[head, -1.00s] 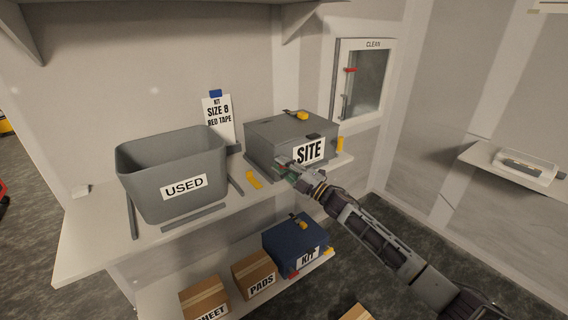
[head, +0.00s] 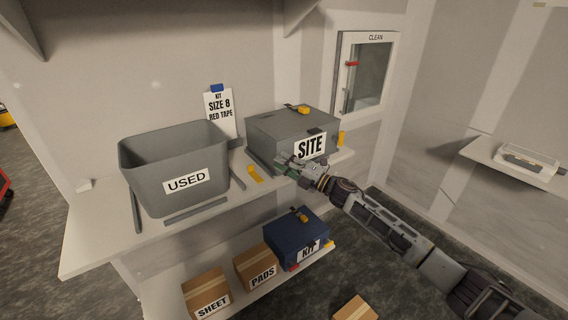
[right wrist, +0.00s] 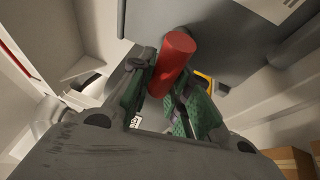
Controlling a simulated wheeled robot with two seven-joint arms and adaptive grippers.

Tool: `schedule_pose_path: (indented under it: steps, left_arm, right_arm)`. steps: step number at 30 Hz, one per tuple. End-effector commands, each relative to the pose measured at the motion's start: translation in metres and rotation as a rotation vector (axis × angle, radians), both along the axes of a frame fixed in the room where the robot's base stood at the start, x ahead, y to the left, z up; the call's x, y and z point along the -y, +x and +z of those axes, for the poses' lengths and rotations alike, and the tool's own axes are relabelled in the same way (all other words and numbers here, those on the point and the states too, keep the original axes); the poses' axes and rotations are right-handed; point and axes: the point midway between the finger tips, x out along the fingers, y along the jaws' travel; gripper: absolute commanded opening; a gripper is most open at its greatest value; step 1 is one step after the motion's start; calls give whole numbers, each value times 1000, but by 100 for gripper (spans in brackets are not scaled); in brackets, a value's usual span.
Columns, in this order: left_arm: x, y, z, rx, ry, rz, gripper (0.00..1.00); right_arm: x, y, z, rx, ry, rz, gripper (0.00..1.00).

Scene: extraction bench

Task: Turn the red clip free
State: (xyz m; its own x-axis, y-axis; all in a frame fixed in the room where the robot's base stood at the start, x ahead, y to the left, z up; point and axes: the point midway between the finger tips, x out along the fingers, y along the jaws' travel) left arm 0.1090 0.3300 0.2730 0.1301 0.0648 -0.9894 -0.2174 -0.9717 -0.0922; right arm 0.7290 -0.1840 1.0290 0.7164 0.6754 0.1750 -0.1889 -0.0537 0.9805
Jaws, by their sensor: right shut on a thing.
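A red clip (right wrist: 174,62), seen as a short red cylinder, is between the green-padded fingers of my right gripper in the right wrist view. The right gripper (head: 283,164) is shut on it, at the lower front of the grey SITE box (head: 273,126) in the head view. There the gripper hides the clip. In the right wrist view the grey box face (right wrist: 225,30) lies close behind the clip. Whether the clip is still seated on the box cannot be told. My left gripper is not in view.
The grey USED bin (head: 140,178) stands left of the box, with a yellow clip (head: 254,174) on the shelf between them. Below are a blue KIT box (head: 285,236) and cartons PADS (head: 256,266) and SHEET (head: 206,291). A CLEAN cabinet (head: 369,75) is right.

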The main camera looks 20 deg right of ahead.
Motion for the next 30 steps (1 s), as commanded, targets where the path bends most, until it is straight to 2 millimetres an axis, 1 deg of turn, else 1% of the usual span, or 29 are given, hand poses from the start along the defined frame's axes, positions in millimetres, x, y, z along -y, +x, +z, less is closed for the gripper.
schedule_pose_path:
  steps: [1, 5, 6, 12, 15, 23, 30]
  left_arm:
    - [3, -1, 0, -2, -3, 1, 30]
    - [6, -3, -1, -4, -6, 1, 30]
    - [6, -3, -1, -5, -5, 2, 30]
    - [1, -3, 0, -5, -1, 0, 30]
    - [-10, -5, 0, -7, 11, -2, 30]
    - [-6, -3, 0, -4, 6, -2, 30]
    - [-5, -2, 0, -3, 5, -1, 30]
  right_arm:
    - [-1, -1, -3, -1, -4, 1, 22]
    - [0, -1, -2, -1, -3, 1, 39]
    - [0, 0, -2, -1, -2, 1, 41]
    - [0, 0, -1, -1, -1, 1, 41]
    - [0, 0, -1, -1, -1, 0, 41]
    - [5, -5, -2, -1, 0, 0, 41]
    - [16, -18, -6, -3, 0, 1, 41]
